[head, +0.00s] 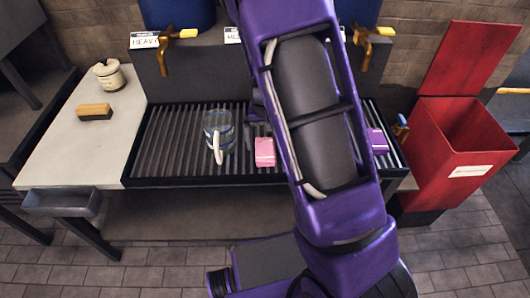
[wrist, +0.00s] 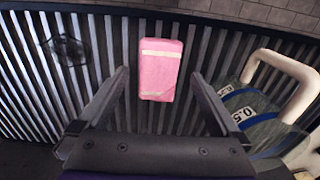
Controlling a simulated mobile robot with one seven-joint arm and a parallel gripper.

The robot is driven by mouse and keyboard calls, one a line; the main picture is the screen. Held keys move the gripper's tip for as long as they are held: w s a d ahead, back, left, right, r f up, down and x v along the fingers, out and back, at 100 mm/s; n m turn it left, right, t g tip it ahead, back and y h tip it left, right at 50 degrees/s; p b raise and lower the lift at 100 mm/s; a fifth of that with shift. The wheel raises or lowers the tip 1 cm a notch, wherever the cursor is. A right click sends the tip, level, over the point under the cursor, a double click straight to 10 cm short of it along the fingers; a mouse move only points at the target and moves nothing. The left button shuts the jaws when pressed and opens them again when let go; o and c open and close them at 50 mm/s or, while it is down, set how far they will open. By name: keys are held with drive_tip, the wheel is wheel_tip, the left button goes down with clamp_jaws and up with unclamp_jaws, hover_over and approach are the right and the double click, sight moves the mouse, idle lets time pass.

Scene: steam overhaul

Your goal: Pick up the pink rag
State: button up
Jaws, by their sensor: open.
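The pink rag (head: 265,152) is a small folded block lying on the slatted metal grate, right of the glass jug in the head view. In the wrist view the pink rag (wrist: 161,69) shows pale bands near its two ends. It lies just beyond my gripper (wrist: 160,85), roughly centred between the fingers. My gripper is open and empty, its two fingers spread apart. In the head view my purple arm hides the fingers and part of the grate.
A glass jug (head: 217,130) with a pale handle stands on the grate; in the wrist view the jug (wrist: 262,117) is close to my right finger. A red open bin (head: 462,140) is at right. A pale counter (head: 75,145) at left holds a brush (head: 95,112) and a jar (head: 109,75).

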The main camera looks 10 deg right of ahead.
sight(265, 151)
wheel_tip(265, 151, down, 3)
drive_tip(key=shift+w+f, duration=0.1)
drive_tip(key=shift+f, duration=0.1)
drive_tip(key=shift+c, duration=0.2)
drive_tip(key=c, duration=1.3)
drive_tip(key=shift+o, duration=0.2)
wheel_tip(265, 151, up, 10)
drive_tip(key=p, duration=0.1)
